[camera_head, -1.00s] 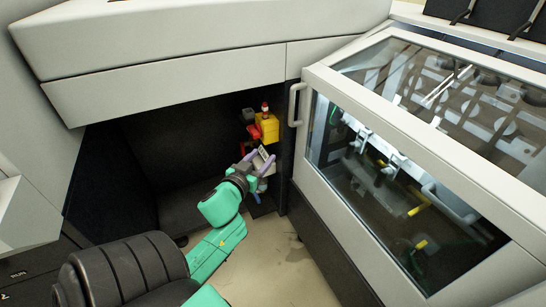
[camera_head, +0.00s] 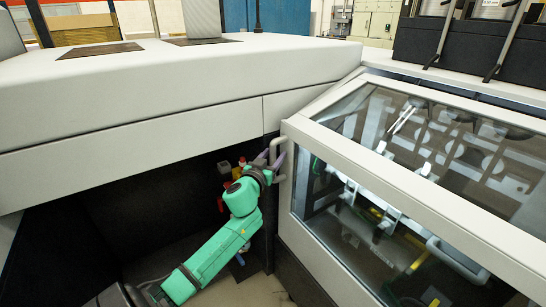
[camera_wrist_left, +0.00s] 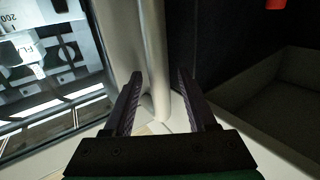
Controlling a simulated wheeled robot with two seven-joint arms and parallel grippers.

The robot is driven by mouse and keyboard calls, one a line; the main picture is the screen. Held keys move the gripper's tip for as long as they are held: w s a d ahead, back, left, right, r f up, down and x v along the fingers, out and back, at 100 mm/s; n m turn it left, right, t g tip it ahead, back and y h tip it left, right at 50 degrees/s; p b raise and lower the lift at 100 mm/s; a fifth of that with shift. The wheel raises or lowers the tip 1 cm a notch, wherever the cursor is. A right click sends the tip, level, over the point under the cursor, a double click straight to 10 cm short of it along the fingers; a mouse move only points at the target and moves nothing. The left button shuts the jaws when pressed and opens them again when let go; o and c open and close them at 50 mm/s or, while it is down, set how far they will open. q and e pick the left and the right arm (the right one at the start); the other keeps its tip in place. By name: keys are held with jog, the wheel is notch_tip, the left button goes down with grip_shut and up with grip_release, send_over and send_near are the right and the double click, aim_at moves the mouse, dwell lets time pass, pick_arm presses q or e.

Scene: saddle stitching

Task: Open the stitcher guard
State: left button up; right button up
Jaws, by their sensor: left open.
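The stitcher guard (camera_head: 405,185) is a pale-framed cover with clear panels, and it looks closed over the machine parts. Its pale handle (camera_head: 280,160) is on the guard's left edge. My left gripper (camera_head: 274,155) is up at this handle, with its purple fingers open. In the left wrist view, the handle bar (camera_wrist_left: 154,62) runs down between the two open fingers of the gripper (camera_wrist_left: 159,76), nearer the left finger. I cannot tell whether a finger touches it. My right gripper is not in view.
A large pale machine cover (camera_head: 150,110) overhangs a dark recess (camera_head: 120,220) left of the guard. Yellow and red parts (camera_head: 232,180) sit in the recess behind my left arm. Some floor (camera_head: 262,288) is free below.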

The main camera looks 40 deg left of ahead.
pick_arm(q)
grip_shut()
dwell(1.4)
